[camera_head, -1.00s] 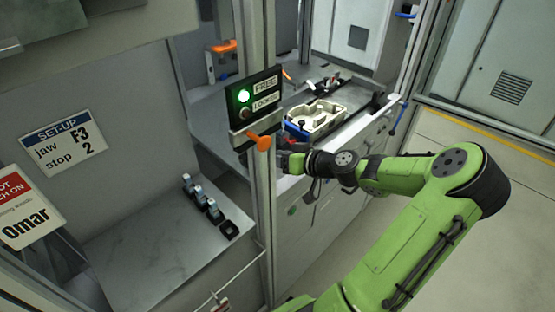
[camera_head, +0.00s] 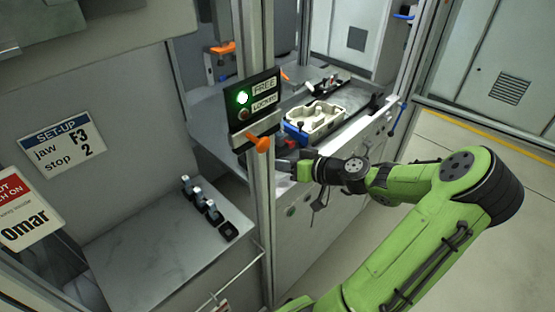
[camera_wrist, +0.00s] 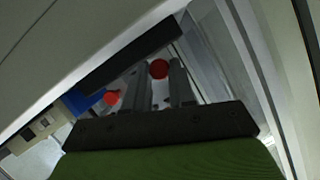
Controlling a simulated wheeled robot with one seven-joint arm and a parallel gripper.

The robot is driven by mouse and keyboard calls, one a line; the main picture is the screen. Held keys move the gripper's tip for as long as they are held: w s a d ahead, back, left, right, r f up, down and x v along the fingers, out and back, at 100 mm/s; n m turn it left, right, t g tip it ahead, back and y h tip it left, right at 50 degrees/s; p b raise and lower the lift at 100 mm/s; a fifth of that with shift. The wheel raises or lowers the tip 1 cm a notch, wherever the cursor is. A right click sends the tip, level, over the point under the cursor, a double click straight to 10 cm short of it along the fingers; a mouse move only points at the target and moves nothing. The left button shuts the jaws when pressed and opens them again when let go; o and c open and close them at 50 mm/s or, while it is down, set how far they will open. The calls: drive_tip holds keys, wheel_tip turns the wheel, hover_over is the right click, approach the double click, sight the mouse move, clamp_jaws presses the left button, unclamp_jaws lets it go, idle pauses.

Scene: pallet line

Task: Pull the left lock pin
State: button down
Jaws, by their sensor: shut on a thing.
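In the wrist view my gripper (camera_wrist: 161,74) has its two grey fingers around a round red knob (camera_wrist: 159,68), which I take for a lock pin's head; the gripper is shut on it. A second red knob (camera_wrist: 111,98) shows to the left, outside the fingers. The pin shafts are hidden. I cannot tell from the pictures how far the held pin is drawn.
A panel (camera_head: 252,108) marked FREE and LOCKED hangs on the post (camera_head: 263,215), with a green light beside FREE and an orange handle (camera_head: 259,143) close above my gripper. A cream tray (camera_head: 318,117) stands on the bench behind. Small dark clamps (camera_head: 208,209) stand on the left shelf.

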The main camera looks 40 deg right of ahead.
drive_tip(key=shift+s+f, duration=0.1)
drive_tip(key=c, duration=0.9)
unclamp_jaws()
drive_tip(key=shift+s, duration=0.1)
drive_tip(key=shift+c, duration=0.2)
drive_tip(key=p+v, duration=0.3)
drive_tip(key=v, duration=1.2)
drive_tip(key=shift+s+p, duration=0.3)
drive_tip(key=shift+p, duration=0.1)
